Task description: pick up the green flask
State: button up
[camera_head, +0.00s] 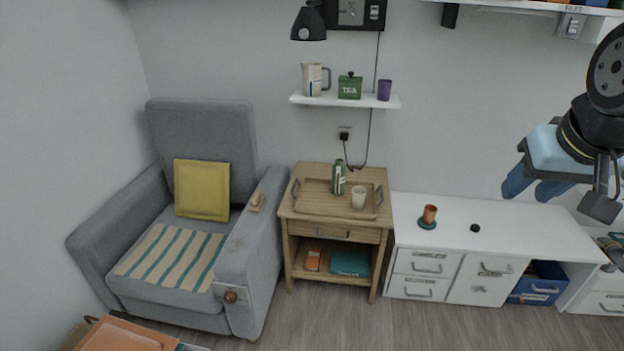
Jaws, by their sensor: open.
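The green flask (339,177) stands upright on a wooden tray (318,210) on top of a small wooden side table (285,211). It has a pale label and nothing covers it. My gripper (530,188), with blue fingers, hangs in the upper right above the white desk, well to the right of the flask. It is open, and I see nothing between its fingers.
A wall shelf (300,99) with a jug, a green TEA tin (349,87) and a purple cup sits above the flask. A cable hangs behind it. A grey armchair (200,130) stands left. The white desk (500,225) bears an orange cup (429,214) and a small black object.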

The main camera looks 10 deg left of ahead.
aim_at(338, 169)
jog(key=u, duration=0.2)
jog(key=i, duration=1)
jog(key=z, duration=0.1)
